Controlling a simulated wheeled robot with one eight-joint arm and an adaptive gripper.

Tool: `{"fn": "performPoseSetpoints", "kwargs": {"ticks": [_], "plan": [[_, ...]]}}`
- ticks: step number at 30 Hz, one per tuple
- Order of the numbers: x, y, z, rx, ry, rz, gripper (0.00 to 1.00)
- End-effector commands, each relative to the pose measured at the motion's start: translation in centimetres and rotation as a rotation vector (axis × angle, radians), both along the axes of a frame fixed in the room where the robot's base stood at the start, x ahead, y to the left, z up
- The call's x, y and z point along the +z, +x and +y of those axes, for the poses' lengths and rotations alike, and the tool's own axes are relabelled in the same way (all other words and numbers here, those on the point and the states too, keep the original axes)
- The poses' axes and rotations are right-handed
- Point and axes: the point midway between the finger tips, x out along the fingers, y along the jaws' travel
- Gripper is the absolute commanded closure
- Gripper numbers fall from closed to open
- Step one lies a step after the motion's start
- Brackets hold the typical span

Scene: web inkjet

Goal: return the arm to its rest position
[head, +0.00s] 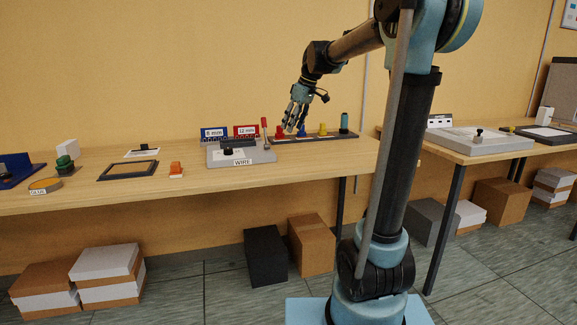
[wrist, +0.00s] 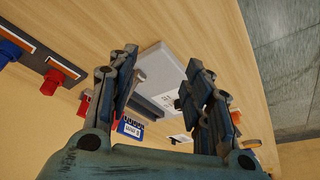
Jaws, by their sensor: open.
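My gripper (head: 294,118) hangs over the back part of the wooden table in the head view, fingers pointing down. In the wrist view its two fingers (wrist: 158,92) stand apart with nothing between them, so it is open and empty. My arm reaches out to the left from its column, with the elbow raised. Below and around the gripper in the head view are a red piece (head: 279,132) and a blue piece (head: 302,130) on a dark strip (head: 345,136). Whether the fingertips touch anything there cannot be told.
A grey block labelled WIRE (head: 258,157) stands left of the gripper, with a blue 8 mm sign (head: 213,133) and a red 12 mm sign (head: 246,131). A yellow piece (head: 323,130) and a teal cylinder (head: 344,122) stand to the right. The table front is largely clear.

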Motion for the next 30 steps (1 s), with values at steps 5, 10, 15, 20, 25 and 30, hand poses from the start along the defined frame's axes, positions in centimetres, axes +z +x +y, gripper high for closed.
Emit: {"fn": "performPoseSetpoints", "kwargs": {"ticks": [5,10,15,20,25,30], "plan": [[-0.9,-2.6,-1.7,-0.061,-0.008,0.015,0.54],[-2.4,-6.2,-3.8,-0.148,-0.020,0.036,0.54],[-4.9,-11.2,-6.6,-0.272,-0.037,0.062,0.54],[-7.8,-15.8,-9.0,-0.393,-0.051,0.084,0.54],[-11.2,-20.7,-11.3,-0.519,-0.065,0.104,0.54],[-15.2,-25.3,-13.3,-0.648,-0.078,0.121,0.54]]}}
